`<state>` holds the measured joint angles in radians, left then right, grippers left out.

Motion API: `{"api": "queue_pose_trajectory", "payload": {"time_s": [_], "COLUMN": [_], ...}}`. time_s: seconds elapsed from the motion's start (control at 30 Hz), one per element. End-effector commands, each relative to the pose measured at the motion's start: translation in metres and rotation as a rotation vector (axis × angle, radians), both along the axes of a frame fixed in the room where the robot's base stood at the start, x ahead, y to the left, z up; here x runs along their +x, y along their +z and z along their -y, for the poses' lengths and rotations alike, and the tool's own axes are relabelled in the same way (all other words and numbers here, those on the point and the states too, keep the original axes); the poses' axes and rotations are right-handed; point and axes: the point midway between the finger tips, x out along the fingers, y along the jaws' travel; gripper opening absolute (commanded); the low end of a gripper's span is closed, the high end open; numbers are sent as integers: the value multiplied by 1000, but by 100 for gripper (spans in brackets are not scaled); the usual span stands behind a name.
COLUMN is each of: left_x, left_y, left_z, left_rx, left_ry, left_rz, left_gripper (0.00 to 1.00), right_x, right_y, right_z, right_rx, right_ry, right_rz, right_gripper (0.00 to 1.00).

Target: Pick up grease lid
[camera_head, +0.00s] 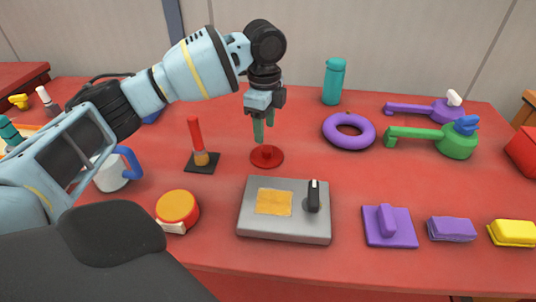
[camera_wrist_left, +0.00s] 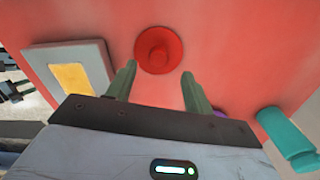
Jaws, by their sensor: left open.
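The grease lid (camera_head: 267,157) is a red disc with a raised knob in its middle, lying flat on the red table. In the left wrist view the lid (camera_wrist_left: 158,50) lies ahead of the fingers, near the top and between their lines. My left gripper (camera_head: 264,133) points down just above the lid in the head view, with green fingers. In the left wrist view its fingers (camera_wrist_left: 158,82) are spread apart with nothing between them. The gripper is open and empty.
A grey box with a yellow patch and black knob (camera_head: 284,225) sits in front of the lid. A red-handled tool on a black base (camera_head: 200,158) stands left. A purple ring (camera_head: 349,142) lies right, and a teal bottle (camera_head: 333,82) stands behind.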

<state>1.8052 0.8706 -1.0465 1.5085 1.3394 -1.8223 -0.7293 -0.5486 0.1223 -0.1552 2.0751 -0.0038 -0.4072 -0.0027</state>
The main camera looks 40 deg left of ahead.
Motion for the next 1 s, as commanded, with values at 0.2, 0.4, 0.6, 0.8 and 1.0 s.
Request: {"api": "queue_pose_trajectory", "payload": {"time_s": [0.2, 0.4, 0.6, 0.8, 1.0], "left_x": [0, -2, -2, -2, -2], "left_y": [-11, -33, -58, -63, -63], "left_z": [0, 4, 6, 6, 6], "left_rx": [0, 1, 2, 1, 1], "left_ry": [1, 1, 0, 0, 0], "left_rz": [1, -2, -2, 1, 1], "left_gripper": [52, 52, 52, 52, 43], "right_x": [2, 8, 12, 12, 11], "right_y": [-2, -5, -8, -8, -8], "right_z": [0, 0, 0, -1, -1], "right_rx": [0, -1, 0, 0, 1], "right_ry": [1, 0, -1, -2, -3], "right_rz": [4, 14, 20, 19, 18], "right_gripper": [47, 47, 47, 47, 47]}}
